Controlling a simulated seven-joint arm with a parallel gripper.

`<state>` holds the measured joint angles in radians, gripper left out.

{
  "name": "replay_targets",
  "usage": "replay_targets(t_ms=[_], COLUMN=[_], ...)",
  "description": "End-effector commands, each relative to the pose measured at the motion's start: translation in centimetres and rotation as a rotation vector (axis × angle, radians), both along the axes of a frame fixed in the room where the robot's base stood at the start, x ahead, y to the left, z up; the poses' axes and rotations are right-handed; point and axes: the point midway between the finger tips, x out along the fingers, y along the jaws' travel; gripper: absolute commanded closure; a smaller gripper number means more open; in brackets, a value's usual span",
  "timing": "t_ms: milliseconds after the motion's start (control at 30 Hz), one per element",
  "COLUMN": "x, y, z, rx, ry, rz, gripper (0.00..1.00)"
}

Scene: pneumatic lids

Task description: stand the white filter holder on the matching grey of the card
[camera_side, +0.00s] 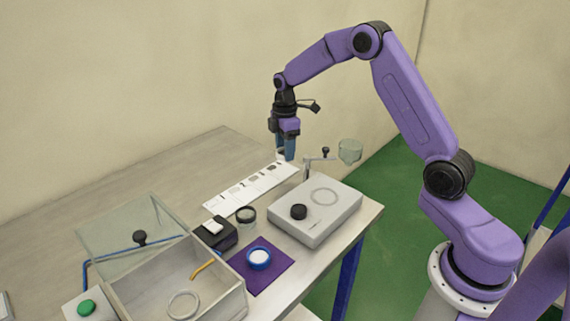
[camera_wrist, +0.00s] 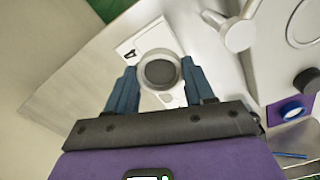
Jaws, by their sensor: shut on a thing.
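The white filter holder (camera_wrist: 160,70) shows in the wrist view as a pale round ring with a dark grey disc in it. It sits between the two blue fingers of my gripper (camera_wrist: 158,66), which is shut on it. In the side view my gripper (camera_side: 287,154) points down above the far end of the card, and a pale piece of the holder (camera_side: 281,156) shows at the fingertips. The white card (camera_side: 232,203) lies on the table with a row of grey patches. In the wrist view the holder covers part of the card (camera_wrist: 150,36). I cannot tell whether the holder touches it.
A grey device (camera_side: 335,219) with a black knob and a clear lid on an arm (camera_side: 349,151) stands right of the card. A small jar (camera_side: 246,216), a black box (camera_side: 222,241), a purple mat (camera_side: 277,279) with a blue ring (camera_side: 258,265), and an open clear-lidded box (camera_side: 232,303) stand nearer.

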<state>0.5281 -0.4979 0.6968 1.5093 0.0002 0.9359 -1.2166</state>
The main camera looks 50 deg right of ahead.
Motion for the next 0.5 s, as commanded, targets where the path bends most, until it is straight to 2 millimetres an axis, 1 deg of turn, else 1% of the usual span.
replay_targets(t_ms=[67, 267, 400, 500], x=[0.0, -0.1, -0.1, -0.1], y=[-0.1, 0.0, 0.0, 0.0], z=[-0.9, -2.2, -4.1, -5.1], rx=[0.0, -0.001, 0.0, 0.0], ry=[0.002, 0.001, 0.003, 0.001], rz=[-0.001, -0.001, 0.0, -0.001], gripper=[0.76, 0.76, 0.76, 0.76])
